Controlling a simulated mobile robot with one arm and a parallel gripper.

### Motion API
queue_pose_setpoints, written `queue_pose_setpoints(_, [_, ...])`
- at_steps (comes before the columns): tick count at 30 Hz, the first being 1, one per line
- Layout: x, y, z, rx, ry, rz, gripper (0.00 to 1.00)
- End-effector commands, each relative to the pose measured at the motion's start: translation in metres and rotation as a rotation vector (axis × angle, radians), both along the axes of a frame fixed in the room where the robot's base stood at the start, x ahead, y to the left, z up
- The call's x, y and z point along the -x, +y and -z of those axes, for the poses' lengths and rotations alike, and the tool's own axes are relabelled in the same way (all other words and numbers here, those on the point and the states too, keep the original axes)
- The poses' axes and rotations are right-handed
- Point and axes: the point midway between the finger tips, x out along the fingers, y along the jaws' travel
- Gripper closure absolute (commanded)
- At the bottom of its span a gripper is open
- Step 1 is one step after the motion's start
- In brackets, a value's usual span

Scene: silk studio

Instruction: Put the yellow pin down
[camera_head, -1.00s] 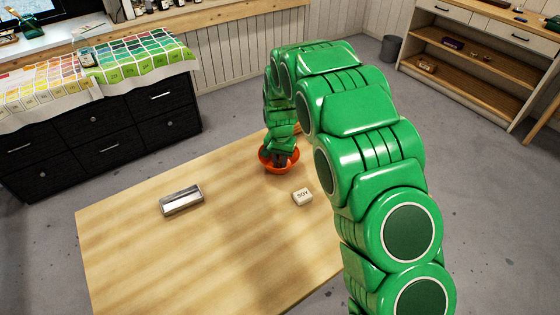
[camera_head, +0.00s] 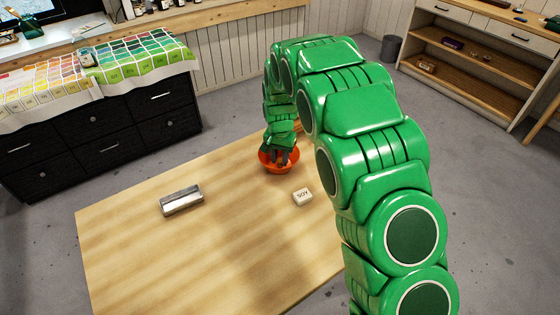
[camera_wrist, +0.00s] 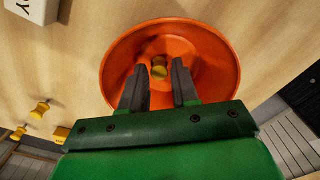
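The yellow pin (camera_wrist: 159,68) is in the orange bowl (camera_wrist: 215,62), seen nearly end-on between my fingertips in the wrist view. My gripper (camera_wrist: 160,82) is open, with a clear gap between each dark finger and the pin. The fingers reach down into the bowl. In the head view my gripper (camera_head: 280,157) is over the orange bowl (camera_head: 266,168) near the table's far edge, and the pin cannot be made out there. Whether the pin touches the bowl's bottom is hard to tell.
A white block marked SOY (camera_head: 302,196) is close to the bowl. More yellow pins (camera_wrist: 40,109) show at the wrist view's left. The front of the wooden table (camera_head: 190,265) is clear.

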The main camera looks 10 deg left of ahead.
Motion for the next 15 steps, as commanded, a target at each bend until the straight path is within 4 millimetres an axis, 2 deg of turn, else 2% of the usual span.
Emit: queue_pose_setpoints(15, [0.0,0.0,-0.089,-0.001,-0.002,0.0,0.7])
